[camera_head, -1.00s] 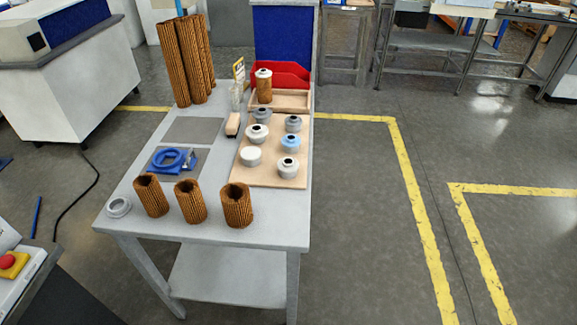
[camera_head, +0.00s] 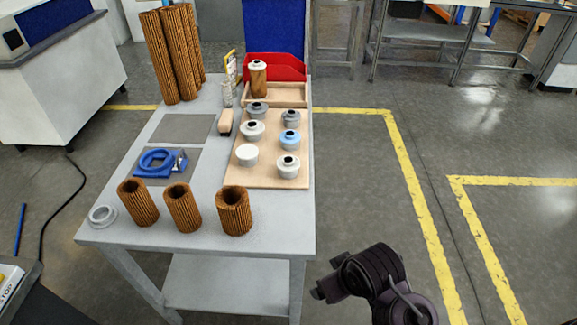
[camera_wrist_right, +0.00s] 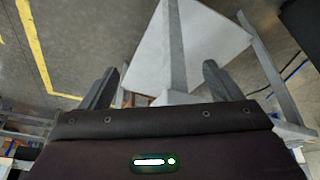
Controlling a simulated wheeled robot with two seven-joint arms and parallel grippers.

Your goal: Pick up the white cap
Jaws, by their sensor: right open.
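On the wooden board (camera_head: 269,181) several round caps stand in two columns. A plain white cap (camera_head: 246,155) is at the front left. White caps with dark centres stand behind it (camera_head: 251,131) and at the front right (camera_head: 288,167). A blue cap (camera_head: 290,140) and grey caps (camera_head: 291,119) stand among them. My right arm enters at the lower right of the head view, off the table and apart from the caps. In the right wrist view my right gripper (camera_wrist_right: 160,88) is open and empty, with the table's underside beyond it. My left gripper is not in view.
Brown pleated cartridges (camera_head: 183,208) stand along the table's front, beside a white ring (camera_head: 102,216). Tall cartridges (camera_head: 173,55) stand at the back left. A wooden tray (camera_head: 290,100) holds a capped cartridge (camera_head: 258,80). A blue strap wrench (camera_head: 160,161) lies on a grey mat.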

